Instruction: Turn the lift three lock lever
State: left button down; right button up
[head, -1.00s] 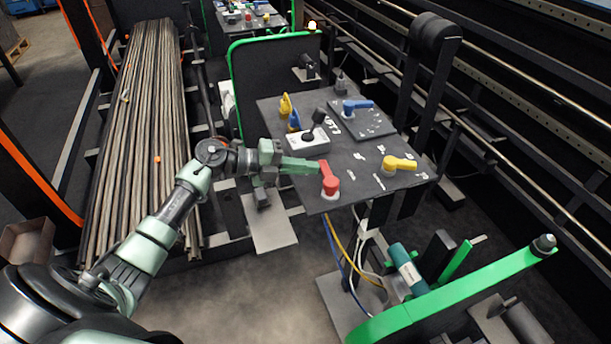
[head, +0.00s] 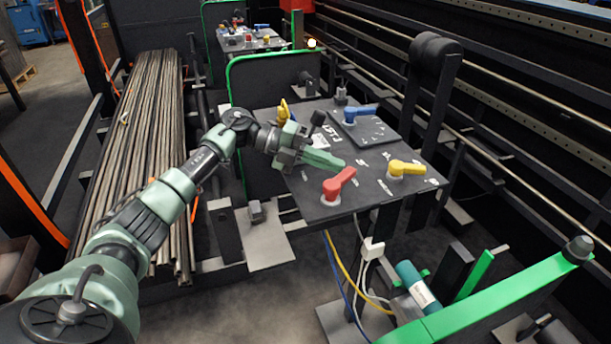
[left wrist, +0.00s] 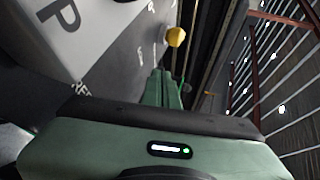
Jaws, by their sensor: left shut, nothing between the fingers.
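The dark control panel (head: 375,200) marked "LIFT 3" carries a red lever (head: 340,184) near its front left corner, a yellow lever (head: 406,168) at the right and a blue lever (head: 361,112) on a raised plate at the back. The red lever points up and to the right. My left gripper (head: 338,162) is shut and empty over the panel, just behind the red lever; I cannot tell whether they touch. The left wrist view shows its closed fingers (left wrist: 165,88) and a yellow knob-like part (left wrist: 176,37) beyond. My right gripper is out of view.
A yellow handle (head: 283,111) stands at the panel's back left, partly behind my gripper. Long bars (head: 150,130) lie on a rack at left. A green-edged guard (head: 270,90) stands behind, and a green rail (head: 480,295) runs at front right.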

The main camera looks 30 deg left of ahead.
aim_at(351, 167)
pick_arm(q)
jog(key=shift+w+d, duration=0.3)
jog(key=shift+d, duration=0.5)
jog(key=shift+w+d, duration=0.15)
jog(key=shift+d, duration=0.75)
jog(key=shift+d, duration=0.1)
jog(key=b+v, duration=0.2)
jog(key=v, duration=0.5)
jog(key=shift+a+r, duration=0.2)
jog(key=shift+a, duration=0.2)
